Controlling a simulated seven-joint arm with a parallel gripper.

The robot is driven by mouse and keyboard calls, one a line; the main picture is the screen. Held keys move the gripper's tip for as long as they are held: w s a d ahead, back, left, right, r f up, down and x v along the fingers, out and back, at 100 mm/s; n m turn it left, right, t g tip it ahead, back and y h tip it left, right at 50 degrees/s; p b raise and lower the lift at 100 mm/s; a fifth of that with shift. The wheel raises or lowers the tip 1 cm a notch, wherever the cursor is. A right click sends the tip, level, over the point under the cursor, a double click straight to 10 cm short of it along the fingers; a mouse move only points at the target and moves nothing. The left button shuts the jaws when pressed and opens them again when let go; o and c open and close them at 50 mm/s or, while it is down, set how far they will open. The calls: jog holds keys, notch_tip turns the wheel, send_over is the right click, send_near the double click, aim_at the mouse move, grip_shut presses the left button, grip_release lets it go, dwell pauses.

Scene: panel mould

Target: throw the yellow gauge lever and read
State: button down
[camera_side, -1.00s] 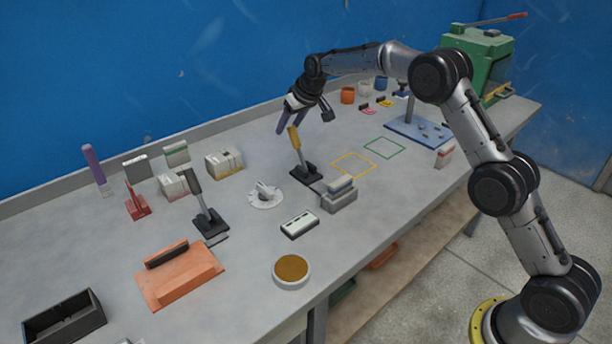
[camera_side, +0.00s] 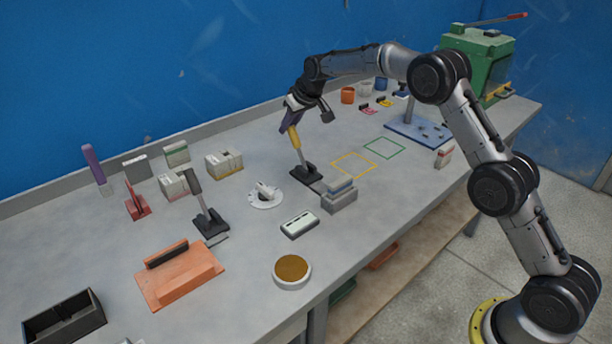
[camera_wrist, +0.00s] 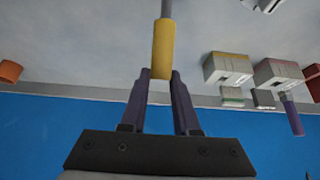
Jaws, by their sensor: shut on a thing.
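The yellow gauge lever (camera_side: 294,139) stands on a dark base (camera_side: 306,173) near the middle of the bench, tilted slightly left. My gripper (camera_side: 289,124) is shut on the top of its yellow handle, from above. In the wrist view the yellow handle (camera_wrist: 162,50) sits between the tips of my purple fingers (camera_wrist: 160,77), with its grey shaft above it in the picture. A small white display box (camera_side: 300,224) lies in front of the lever; any reading on it is too small to make out.
A grey block (camera_side: 339,197) stands right beside the lever base. A white dial (camera_side: 265,196) is to its left. A black-handled lever (camera_side: 203,207) stands further left. Yellow (camera_side: 354,164) and green (camera_side: 384,148) outlines mark bare bench to the right.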

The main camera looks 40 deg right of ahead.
jog(key=shift+s+r, duration=0.1)
jog(key=shift+s, duration=0.05)
jog(key=shift+s+r, duration=0.35)
jog(key=shift+s, duration=0.3)
jog(key=shift+s+r, duration=0.4)
jog(key=shift+s, duration=0.35)
jog(key=shift+s+r, duration=0.3)
jog(key=shift+s, duration=0.3)
